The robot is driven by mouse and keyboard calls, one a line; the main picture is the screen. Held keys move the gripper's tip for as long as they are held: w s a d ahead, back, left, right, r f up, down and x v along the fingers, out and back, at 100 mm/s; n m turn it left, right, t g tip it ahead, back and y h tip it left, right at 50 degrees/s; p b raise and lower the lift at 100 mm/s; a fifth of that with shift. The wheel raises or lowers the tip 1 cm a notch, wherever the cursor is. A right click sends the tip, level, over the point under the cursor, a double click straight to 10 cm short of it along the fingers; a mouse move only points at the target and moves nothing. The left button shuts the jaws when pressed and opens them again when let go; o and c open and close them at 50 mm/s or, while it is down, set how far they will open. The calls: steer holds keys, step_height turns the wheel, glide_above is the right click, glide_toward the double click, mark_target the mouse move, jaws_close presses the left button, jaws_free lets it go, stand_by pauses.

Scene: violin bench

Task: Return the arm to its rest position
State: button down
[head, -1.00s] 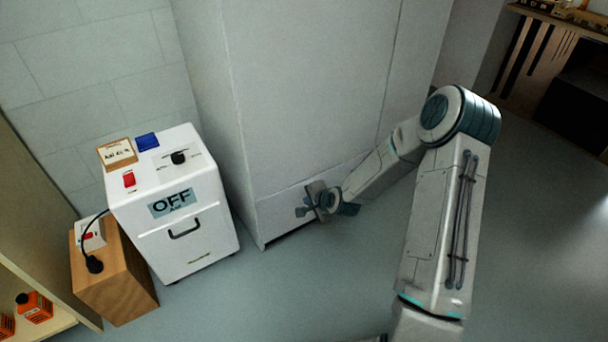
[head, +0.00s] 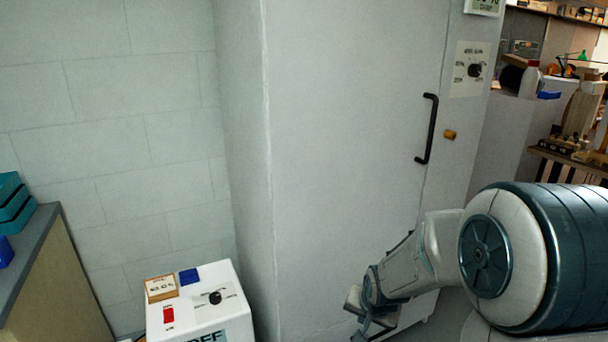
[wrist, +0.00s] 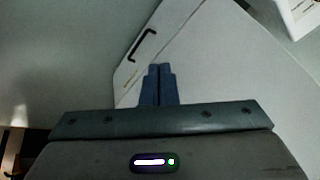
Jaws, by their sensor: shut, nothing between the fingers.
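My arm reaches in from the lower right of the head view, with its large dark teal joint close to the camera. My gripper (head: 362,312) is at its far end, low in front of the tall grey-white cabinet (head: 350,130). In the wrist view the two blue-grey fingers (wrist: 159,84) lie side by side, shut, with nothing between them. Beyond them shows the pale cabinet face with a black handle (wrist: 142,45). I cannot tell the exact gap between the fingertips and the cabinet.
A white machine (head: 200,305) with a red switch and a dial stands at the lower left. The cabinet has a black handle (head: 428,128), a brass lock (head: 449,134) and a dial panel (head: 470,70). A grey-topped counter (head: 35,250) is at far left; cluttered shelving stands at right.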

steer(key=s+r+n+g+p, duration=0.1)
steer(key=s+r+n+p, duration=0.1)
steer(key=s+r+p, duration=0.5)
steer(key=s+r+n+g+p, duration=0.1)
steer(key=s+r+p, duration=0.5)
steer(key=s+r, duration=0.6)
step_height(320, 180, up, 8)
steer(key=shift+s+d+r+n+p, duration=0.25)
steer(key=shift+d+n+p, duration=0.15)
steer(key=shift+n, duration=0.5)
